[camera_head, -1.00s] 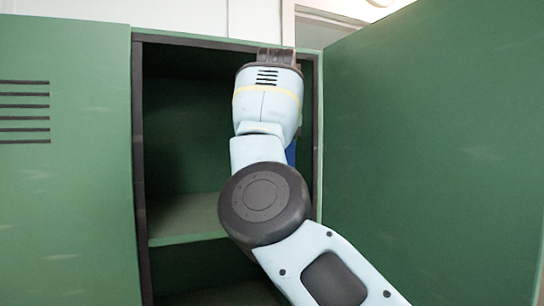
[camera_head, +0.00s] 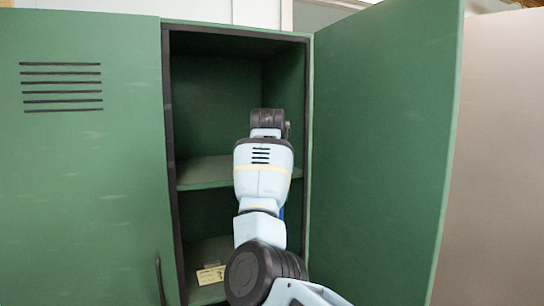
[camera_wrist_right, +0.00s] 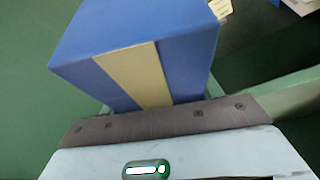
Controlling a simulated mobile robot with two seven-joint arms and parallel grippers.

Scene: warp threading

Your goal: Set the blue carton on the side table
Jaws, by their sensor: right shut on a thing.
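The blue carton (camera_wrist_right: 135,45) fills the upper middle of the right wrist view, with a tan stripe down its near face. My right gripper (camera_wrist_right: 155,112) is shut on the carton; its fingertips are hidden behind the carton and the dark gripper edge. In the head view only a thin blue sliver of the carton (camera_head: 282,213) shows beside my right arm, which hides the gripper. The arm is in front of the open locker. My left gripper is in neither view. No side table is visible.
A green locker has shelves (camera_head: 205,172) and a dark frame. Its open door (camera_head: 385,150) stands close on the right. A closed green door (camera_head: 80,190) with vent slots is on the left. A small tan label or card (camera_head: 210,275) is on the lower shelf.

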